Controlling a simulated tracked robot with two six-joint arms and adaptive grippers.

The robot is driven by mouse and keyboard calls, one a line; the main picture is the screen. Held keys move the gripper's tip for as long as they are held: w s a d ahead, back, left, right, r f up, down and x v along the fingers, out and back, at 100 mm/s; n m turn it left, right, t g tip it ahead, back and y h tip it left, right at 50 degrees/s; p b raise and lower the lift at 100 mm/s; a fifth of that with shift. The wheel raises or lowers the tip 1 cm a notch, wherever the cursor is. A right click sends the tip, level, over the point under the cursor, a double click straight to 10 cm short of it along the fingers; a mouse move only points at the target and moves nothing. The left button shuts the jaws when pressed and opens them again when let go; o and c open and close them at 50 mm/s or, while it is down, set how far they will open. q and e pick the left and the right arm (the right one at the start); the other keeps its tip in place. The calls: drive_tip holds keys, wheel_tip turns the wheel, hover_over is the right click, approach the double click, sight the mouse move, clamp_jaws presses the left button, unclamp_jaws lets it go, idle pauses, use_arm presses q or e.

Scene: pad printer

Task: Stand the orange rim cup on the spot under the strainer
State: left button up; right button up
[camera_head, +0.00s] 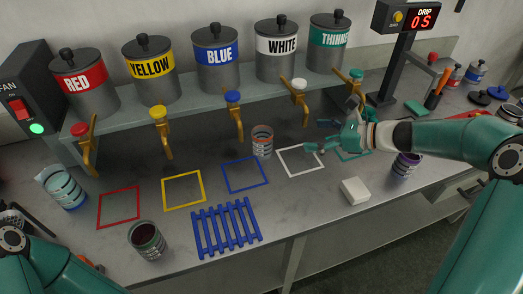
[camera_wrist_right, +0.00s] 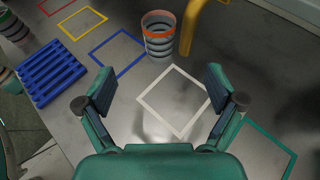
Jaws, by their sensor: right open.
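The orange rim cup (camera_head: 262,147) stands upright on the bench behind the gap between the blue and white squares; it also shows in the right wrist view (camera_wrist_right: 158,42), with grey bands. My right gripper (camera_head: 319,135) is open and empty, to the right of the cup in the head view. In the right wrist view its fingers (camera_wrist_right: 160,84) are spread over the white square (camera_wrist_right: 175,137), apart from the cup. I cannot make out a strainer clearly in either view.
A dark-filled cup (camera_head: 147,241), a blue rack (camera_head: 226,229), a white block (camera_head: 355,191) and a purple-rimmed cup (camera_head: 405,167) stand on the bench. The red square (camera_head: 119,190) and yellow square (camera_head: 184,173) are empty. Gold taps (camera_head: 236,118) hang along the back.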

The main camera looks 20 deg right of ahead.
sight(262, 140)
drive_tip(key=x, duration=0.4)
drive_tip(key=f+b+x, duration=0.1)
drive_tip(key=x, duration=0.3)
drive_tip(key=f+x, duration=0.1)
drive_tip(key=x, duration=0.3)
drive_tip(key=shift+f, duration=0.15)
drive_tip(key=shift+x, duration=2.55)
drive_tip(key=shift+s, duration=0.15)
drive_tip(key=c, duration=1.3)
use_arm(q)
drive_tip(key=shift+f, duration=0.8)
use_arm(e)
drive_tip(key=shift+a, duration=0.1)
drive_tip(key=shift+r, duration=0.2)
